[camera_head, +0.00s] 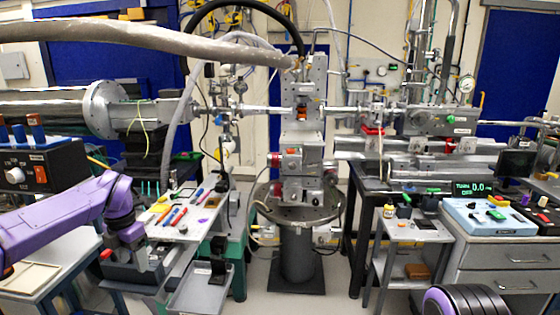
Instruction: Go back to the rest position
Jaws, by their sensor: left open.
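My purple left arm (60,222) comes in from the left and bends down at its wrist. My left gripper (133,258) points down over the left end of the grey tool table, above a dark tray or box there. It is open, and I see nothing held in it. Its fingertips are small and partly hidden. A purple and black rounded part of my right arm (465,301) shows at the bottom right edge. My right gripper is outside the picture.
The tool table (208,226) holds several coloured tools. A black control box (42,168) stands at left. The beamline column (298,250) stands mid-picture. A small side table (413,230) and a blue panel (490,218) on drawers are at right. Floor shows around the column base.

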